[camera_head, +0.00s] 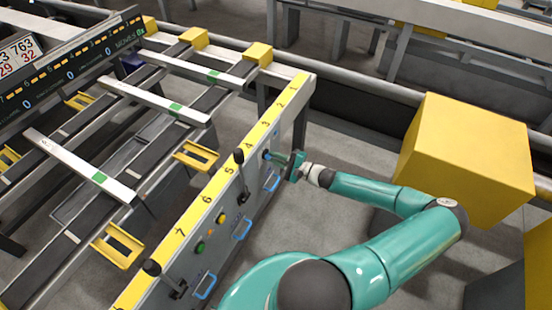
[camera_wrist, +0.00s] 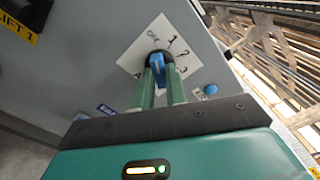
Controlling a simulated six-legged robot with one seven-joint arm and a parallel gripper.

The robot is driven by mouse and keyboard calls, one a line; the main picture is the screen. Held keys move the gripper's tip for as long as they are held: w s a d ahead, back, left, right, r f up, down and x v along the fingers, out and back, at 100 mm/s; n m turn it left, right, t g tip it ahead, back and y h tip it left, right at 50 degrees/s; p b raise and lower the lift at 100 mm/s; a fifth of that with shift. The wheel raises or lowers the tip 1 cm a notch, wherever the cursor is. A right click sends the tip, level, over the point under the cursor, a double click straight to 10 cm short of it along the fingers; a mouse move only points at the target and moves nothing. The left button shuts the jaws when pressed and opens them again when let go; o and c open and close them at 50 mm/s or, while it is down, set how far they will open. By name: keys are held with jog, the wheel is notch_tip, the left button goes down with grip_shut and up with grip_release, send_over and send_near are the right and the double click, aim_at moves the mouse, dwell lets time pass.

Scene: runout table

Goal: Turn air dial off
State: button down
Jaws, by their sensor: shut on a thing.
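The air dial (camera_wrist: 157,62) is a blue knob on a black base, centred on a white diamond plate (camera_wrist: 133,60) marked OFF, 1, 2 and 3, with a partly covered mark at lower left. My gripper (camera_wrist: 160,78) has its two green fingers on either side of the blue knob and is shut on it. Which mark the knob points to is hard to tell. In the head view my gripper (camera_head: 280,159) reaches the grey control panel (camera_head: 225,185) from the right, at the dial.
A blue button (camera_wrist: 210,89) sits right of the plate. The panel also carries black levers (camera_head: 240,158), green and yellow buttons (camera_head: 211,232) and blue handles (camera_head: 242,229). A large yellow box (camera_head: 465,150) stands to the right, behind my arm. Conveyor rails lie left of the panel.

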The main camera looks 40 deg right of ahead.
jog(key=c, duration=1.4)
grip_release()
jog(key=shift+c, duration=0.2)
jog(key=v, duration=1.4)
jog(key=shift+w+a, duration=0.1)
jog(key=shift+a, duration=0.05)
